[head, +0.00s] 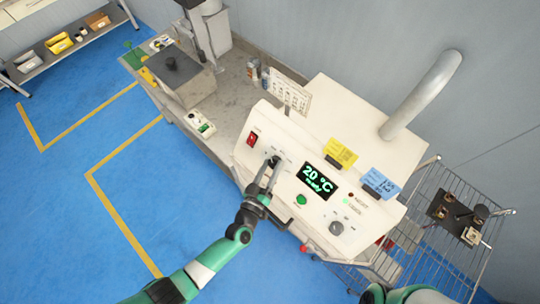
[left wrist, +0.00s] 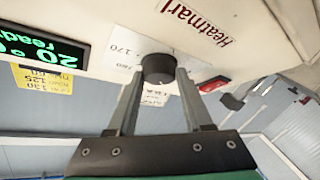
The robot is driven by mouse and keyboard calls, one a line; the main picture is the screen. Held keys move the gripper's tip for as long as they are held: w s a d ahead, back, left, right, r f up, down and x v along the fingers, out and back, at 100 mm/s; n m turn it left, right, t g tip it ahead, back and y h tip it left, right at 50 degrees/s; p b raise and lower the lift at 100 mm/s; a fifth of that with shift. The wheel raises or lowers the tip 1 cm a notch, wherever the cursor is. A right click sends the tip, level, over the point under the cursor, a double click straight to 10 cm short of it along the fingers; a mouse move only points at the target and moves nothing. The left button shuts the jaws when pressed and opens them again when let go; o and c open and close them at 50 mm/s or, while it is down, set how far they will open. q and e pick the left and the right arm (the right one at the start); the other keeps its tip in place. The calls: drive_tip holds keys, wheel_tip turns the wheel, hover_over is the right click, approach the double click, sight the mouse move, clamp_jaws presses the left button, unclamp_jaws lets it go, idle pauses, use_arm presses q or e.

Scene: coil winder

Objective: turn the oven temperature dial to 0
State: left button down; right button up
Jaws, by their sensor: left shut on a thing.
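The white oven's front panel (head: 290,165) faces me. A small black dial (left wrist: 158,68) sits on it, with printed markings around it; one reads 170 in the left wrist view. My left gripper (head: 270,169) is shut on this dial, one finger on each side; in the head view the fingers partly hide it. Its pointer setting cannot be made out. The oven display (head: 316,181) reads 20 °C and ready in green. My right gripper is outside the views; only part of my right arm shows at the bottom right.
A red switch (head: 252,139), a green button (head: 301,200) and a second grey knob (head: 336,228) share the panel. A yellow note (head: 341,150) and a blue note (head: 378,182) stand above it. A wire rack (head: 450,240) is at the right.

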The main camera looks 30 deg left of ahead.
use_arm(q)
drive_tip(key=n+y+p, duration=0.1)
drive_tip(key=n+g+y+p, duration=0.1)
drive_tip(key=n, duration=0.1)
drive_tip(key=n+p, duration=0.1)
drive_tip(key=shift+d+r+n+g+y, duration=0.3)
drive_tip(key=shift+r+n+y, duration=0.1)
drive_tip(key=n+g+y+p, duration=0.1)
drive_tip(key=n+g+p, duration=0.1)
drive_tip(key=n, duration=0.2)
drive_tip(key=shift+w+f, duration=0.1)
drive_tip(key=shift+f+n+g+y+p, duration=0.1)
drive_tip(key=shift+n+g+y+p, duration=0.2)
drive_tip(key=shift+n+g+p, duration=0.25)
drive_tip(key=shift+f, duration=0.1)
drive_tip(key=shift+c, duration=1.5)
unclamp_jaws()
